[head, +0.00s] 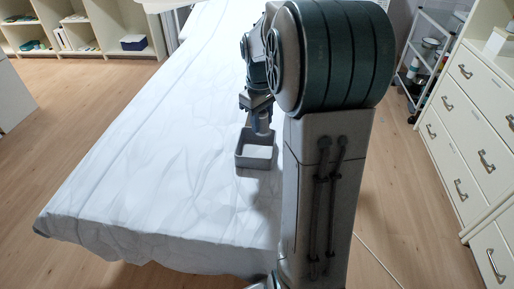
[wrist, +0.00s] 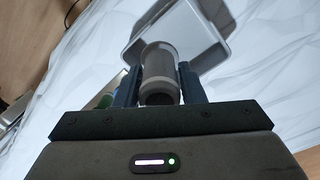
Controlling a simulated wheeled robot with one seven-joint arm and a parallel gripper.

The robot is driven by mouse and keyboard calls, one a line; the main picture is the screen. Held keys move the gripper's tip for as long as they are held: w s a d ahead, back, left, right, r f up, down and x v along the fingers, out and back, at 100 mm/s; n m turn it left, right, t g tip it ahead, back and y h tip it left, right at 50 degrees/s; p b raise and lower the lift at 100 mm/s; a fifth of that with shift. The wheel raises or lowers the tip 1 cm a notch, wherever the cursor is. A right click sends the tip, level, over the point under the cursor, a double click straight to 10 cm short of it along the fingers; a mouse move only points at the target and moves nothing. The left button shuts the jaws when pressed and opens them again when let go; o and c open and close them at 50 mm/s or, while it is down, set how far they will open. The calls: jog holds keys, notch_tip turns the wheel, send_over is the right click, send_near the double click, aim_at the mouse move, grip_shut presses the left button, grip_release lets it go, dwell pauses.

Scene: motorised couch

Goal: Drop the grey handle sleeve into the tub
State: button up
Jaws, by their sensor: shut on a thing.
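The grey handle sleeve (wrist: 159,72) is a short hollow cylinder, held between the two fingers of my gripper (wrist: 158,85) in the wrist view. The tub (wrist: 181,18) is a grey, square, open box just beyond the sleeve in the wrist view; the sleeve overlaps its near side in the picture. In the head view the tub (head: 239,160) stands on the white couch cover beside my arm. My gripper (head: 262,125) is above the tub's far side there, and the sleeve is hard to make out. How high the sleeve is above the tub cannot be told.
The couch (head: 150,150) has a wrinkled white cover, clear to the left of the tub. A drawer cabinet (head: 470,110) and a wire trolley (head: 425,60) stand at the right. Open shelves (head: 80,35) stand at the back left. Wooden floor (head: 75,100) shows around the couch.

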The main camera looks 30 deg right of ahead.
jog(key=b, duration=0.5)
send_over(261, 151)
notch_tip(261, 151, down, 6)
jog(key=shift+r, duration=0.15)
jog(key=shift+p, duration=0.3)
jog(key=o, duration=1)
jog(key=shift+o, duration=0.2)
jog(key=r, duration=0.4)
jog(key=r+p, duration=0.1)
jog(key=r, duration=0.3)
jog(key=r+p, duration=0.1)
jog(key=r, duration=0.3)
jog(key=shift+s+a, duration=0.2)
jog(key=shift+a, duration=0.15)
